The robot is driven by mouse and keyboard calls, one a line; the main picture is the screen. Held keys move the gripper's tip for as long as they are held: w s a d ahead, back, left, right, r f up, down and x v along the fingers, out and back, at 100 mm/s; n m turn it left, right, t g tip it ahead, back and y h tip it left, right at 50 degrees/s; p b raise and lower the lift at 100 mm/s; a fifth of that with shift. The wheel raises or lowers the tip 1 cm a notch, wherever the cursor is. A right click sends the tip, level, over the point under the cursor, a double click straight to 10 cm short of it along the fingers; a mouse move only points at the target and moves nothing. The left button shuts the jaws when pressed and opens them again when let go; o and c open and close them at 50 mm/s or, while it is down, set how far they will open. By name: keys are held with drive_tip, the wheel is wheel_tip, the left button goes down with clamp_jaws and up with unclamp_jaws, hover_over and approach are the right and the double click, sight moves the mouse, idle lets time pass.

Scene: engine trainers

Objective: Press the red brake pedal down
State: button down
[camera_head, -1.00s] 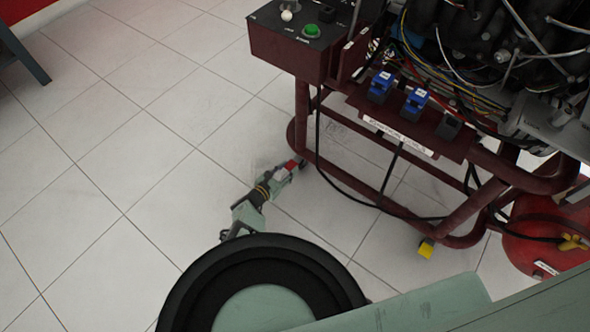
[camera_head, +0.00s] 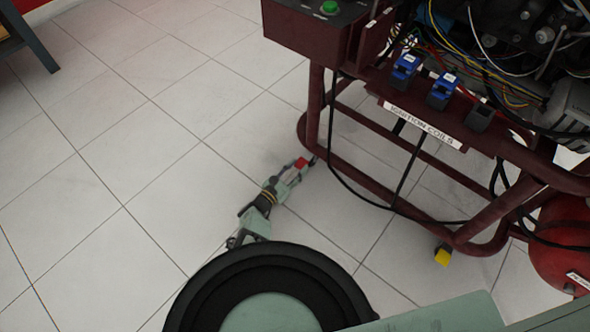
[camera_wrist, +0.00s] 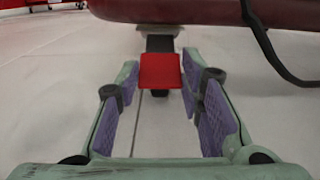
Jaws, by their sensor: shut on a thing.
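The red brake pedal (camera_head: 301,163) sits low by the floor at the left corner of the dark red engine stand (camera_head: 345,170). In the wrist view the red pedal (camera_wrist: 160,70) is a flat red pad on a dark arm under the stand's lower tube. My gripper (camera_head: 293,173) is low over the floor, pointing at the stand. In the wrist view its purple-padded fingers (camera_wrist: 160,82) are on either side of the pedal, shut on it. Whether the pedal is pressed down cannot be told.
A black cable (camera_wrist: 262,40) hangs from the stand to the right of the pedal. A yellow piece (camera_head: 442,256) is at the stand's near foot. A red tank (camera_head: 565,245) stands at the right. The tiled floor (camera_head: 110,170) at left is clear.

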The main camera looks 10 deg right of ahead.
drive_tip(key=shift+r, duration=0.15)
drive_tip(key=c, duration=1.4)
unclamp_jaws()
drive_tip(key=shift+a, duration=0.1)
drive_tip(key=shift+c, duration=0.2)
drive_tip(key=o, duration=0.4)
drive_tip(key=shift+c, duration=0.2)
